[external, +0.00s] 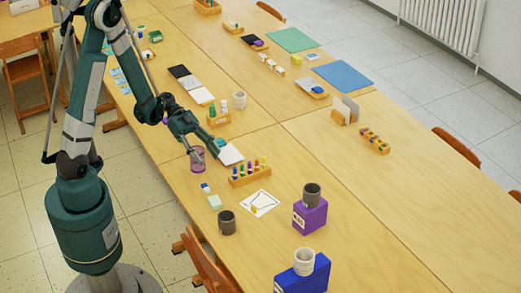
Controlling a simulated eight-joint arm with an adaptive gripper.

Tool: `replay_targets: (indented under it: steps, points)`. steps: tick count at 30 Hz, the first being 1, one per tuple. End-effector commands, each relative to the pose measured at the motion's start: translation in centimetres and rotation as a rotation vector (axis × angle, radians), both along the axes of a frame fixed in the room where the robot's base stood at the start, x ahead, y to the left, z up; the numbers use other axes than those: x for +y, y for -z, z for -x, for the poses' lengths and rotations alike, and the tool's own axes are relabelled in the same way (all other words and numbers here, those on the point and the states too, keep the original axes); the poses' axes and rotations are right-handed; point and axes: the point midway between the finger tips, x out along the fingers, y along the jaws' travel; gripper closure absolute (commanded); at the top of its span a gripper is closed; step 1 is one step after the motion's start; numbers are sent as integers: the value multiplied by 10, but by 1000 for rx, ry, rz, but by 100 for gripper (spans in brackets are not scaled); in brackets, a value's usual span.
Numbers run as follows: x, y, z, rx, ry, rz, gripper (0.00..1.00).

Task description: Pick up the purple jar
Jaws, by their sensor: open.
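The purple jar (197,163) stands upright on the wooden table near its left edge. It looks see-through or mesh-like. My gripper (206,153) is open and reaches down at the jar's upper right side. One finger overlaps the jar's rim in the picture; I cannot tell whether it is inside, touching or only in front of it.
A wooden rack with several coloured bottles (248,176) stands right of the jar. White paper (230,155) lies behind the gripper. A small bottle rack (218,119), white mug (239,99) and dark cup (227,222) are nearby.

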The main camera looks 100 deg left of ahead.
Motion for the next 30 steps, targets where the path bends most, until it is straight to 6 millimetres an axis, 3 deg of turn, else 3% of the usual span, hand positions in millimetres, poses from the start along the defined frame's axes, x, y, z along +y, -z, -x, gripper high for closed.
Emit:
replay_targets:
  steps: [6,15,30]
  points:
    - [19,4,30,-60,23,-17,52]
    - [32,5,63,-109,53,-33,52]
    - [33,5,70,-121,63,-38,52]
